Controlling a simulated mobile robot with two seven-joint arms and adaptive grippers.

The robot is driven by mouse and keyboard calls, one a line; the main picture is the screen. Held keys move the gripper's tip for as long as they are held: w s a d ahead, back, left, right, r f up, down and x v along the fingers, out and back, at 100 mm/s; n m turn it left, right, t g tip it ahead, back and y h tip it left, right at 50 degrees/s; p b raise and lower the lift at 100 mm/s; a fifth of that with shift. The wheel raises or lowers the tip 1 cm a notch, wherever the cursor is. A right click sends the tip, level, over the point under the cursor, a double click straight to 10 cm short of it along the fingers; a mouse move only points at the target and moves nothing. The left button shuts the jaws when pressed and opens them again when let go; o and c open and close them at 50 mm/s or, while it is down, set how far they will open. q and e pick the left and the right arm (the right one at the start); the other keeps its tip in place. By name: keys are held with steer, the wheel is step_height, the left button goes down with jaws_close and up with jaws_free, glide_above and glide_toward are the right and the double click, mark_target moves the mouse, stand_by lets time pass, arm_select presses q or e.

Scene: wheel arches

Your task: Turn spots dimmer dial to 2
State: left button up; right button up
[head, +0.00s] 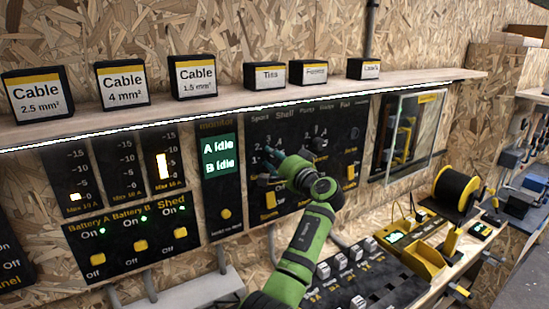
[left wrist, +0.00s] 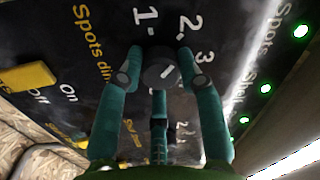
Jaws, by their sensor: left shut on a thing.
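The spots dimmer dial (left wrist: 158,72) is a dark round knob with a short white line on the black panel. In the left wrist view the numbers 1, 2 and 3 stand around its upper side. The line slants up and right, roughly between 2 and 3; its exact setting is hard to tell. My left gripper (left wrist: 162,60) is shut on the dial, with teal fingers at its sides. In the head view my left gripper (head: 279,162) is at the panel's left part and largely hides the dial. My right gripper is not in view.
A yellow switch (left wrist: 27,77) marked On and Off sits beside the dial. A wooden shelf (head: 430,80) with labelled boxes runs above the panels.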

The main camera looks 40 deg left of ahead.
arm_select(q)
steer(key=shift+r, duration=0.25)
steer(key=o, duration=1.1)
steer(key=shift+o, duration=0.2)
steer(key=shift+w+f, duration=0.1)
steer(key=shift+f, duration=0.05)
steer(key=shift+d+f, duration=0.1)
steer(key=shift+d, duration=0.2)
steer(key=v, duration=1.1)
steer(key=shift+d, duration=0.25)
